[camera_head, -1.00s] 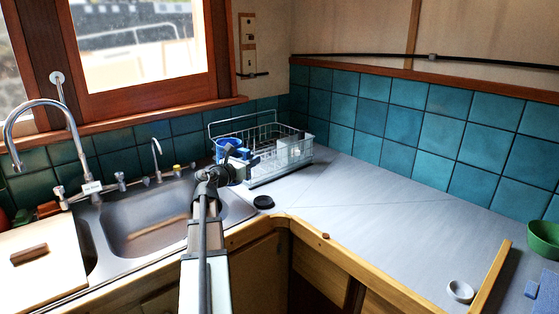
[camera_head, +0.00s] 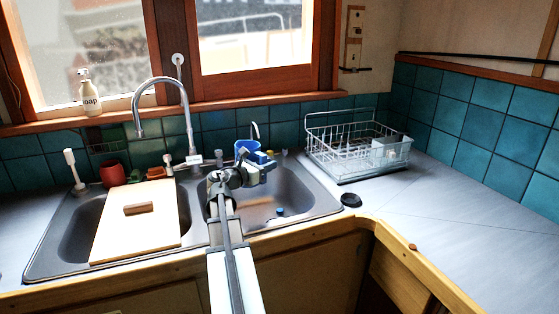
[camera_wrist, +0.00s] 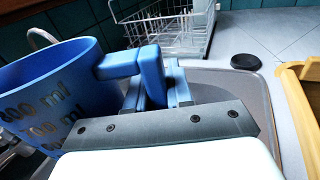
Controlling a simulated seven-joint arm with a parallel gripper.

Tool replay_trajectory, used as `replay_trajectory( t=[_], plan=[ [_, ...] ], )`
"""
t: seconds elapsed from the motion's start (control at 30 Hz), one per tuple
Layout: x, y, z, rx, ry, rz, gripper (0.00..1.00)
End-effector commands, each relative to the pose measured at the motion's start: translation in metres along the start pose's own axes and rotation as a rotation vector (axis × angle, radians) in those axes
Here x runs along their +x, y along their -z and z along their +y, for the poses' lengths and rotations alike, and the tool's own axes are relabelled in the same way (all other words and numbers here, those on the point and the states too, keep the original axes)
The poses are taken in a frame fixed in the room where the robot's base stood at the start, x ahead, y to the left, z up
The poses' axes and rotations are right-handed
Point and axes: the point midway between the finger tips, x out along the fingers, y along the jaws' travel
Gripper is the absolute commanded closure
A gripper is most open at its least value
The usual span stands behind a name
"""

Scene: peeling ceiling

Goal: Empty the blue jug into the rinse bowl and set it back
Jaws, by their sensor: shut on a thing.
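The blue jug (camera_head: 246,148) hangs in front of the tap-side tiles, at the back of the right sink basin (camera_head: 312,198). It fills the left of the wrist view (camera_wrist: 50,85), with dark millilitre marks, and looks roughly upright. My gripper (camera_head: 264,161) is shut on the jug's handle; its fingers (camera_wrist: 158,88) close around the handle in the wrist view. The jug's inside is not visible, so I cannot tell its contents. I cannot tell which thing is the rinse bowl; the right basin lies under my gripper.
A wire dish rack (camera_head: 357,150) stands right of the sink, with a black disc (camera_head: 351,200) before it. A tall curved tap (camera_head: 165,110) rises behind the sink. A cutting board (camera_head: 138,228) with a brown block covers much of the left basin. The right counter is largely clear.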

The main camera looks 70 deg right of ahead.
Motion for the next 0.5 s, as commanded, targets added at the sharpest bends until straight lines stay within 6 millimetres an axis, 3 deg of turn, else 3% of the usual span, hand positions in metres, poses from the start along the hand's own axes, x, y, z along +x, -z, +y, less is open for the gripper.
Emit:
replay_trajectory(
  t=[0.3,0.5],
  plan=[
    [-0.006,0.003,-0.053,0.019,0.266,0.003,1.0],
    [-0.014,0.004,-0.076,0.03,0.386,0.007,1.0]
  ],
)
